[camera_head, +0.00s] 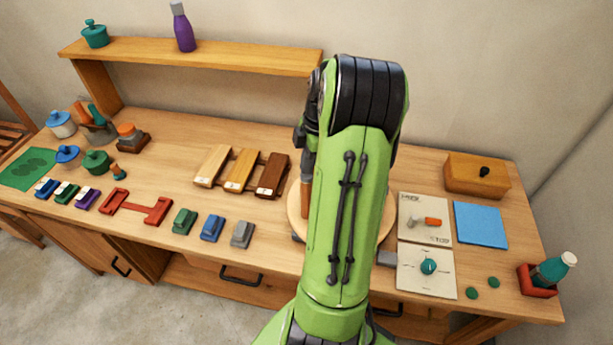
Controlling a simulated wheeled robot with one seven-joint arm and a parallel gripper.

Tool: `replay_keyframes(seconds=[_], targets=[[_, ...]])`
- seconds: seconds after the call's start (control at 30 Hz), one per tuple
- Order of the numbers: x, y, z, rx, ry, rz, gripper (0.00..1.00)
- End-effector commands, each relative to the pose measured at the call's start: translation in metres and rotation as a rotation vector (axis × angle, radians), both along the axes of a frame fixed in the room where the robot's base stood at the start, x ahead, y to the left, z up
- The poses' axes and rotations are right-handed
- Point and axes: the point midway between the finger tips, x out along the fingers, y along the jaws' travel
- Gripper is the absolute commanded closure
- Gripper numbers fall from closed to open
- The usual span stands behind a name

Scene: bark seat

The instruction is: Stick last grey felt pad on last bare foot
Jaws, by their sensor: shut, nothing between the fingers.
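A round pale wooden seat (293,212) lies on the bench, mostly hidden behind my green arm. A brown upright piece (307,188), perhaps a leg, shows at its left side. The other feet are hidden, so I cannot tell which is bare or padded. I cannot make out a grey felt pad.
Wood sample strips (240,170) and coloured blocks (212,228) lie left of the seat. Two cards (425,285), a blue square (480,225), a wooden box (477,176) and a teal bottle (553,269) in a red holder stand right. A shelf (200,56) runs along the back.

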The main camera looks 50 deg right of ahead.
Motion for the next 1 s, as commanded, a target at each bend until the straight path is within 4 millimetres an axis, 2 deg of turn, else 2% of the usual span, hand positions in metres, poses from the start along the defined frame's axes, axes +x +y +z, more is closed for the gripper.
replay_keyframes(seconds=[1.0], targets=[[0.0,0.0,-0.012,0.003,0.002,0.0,1.0]])
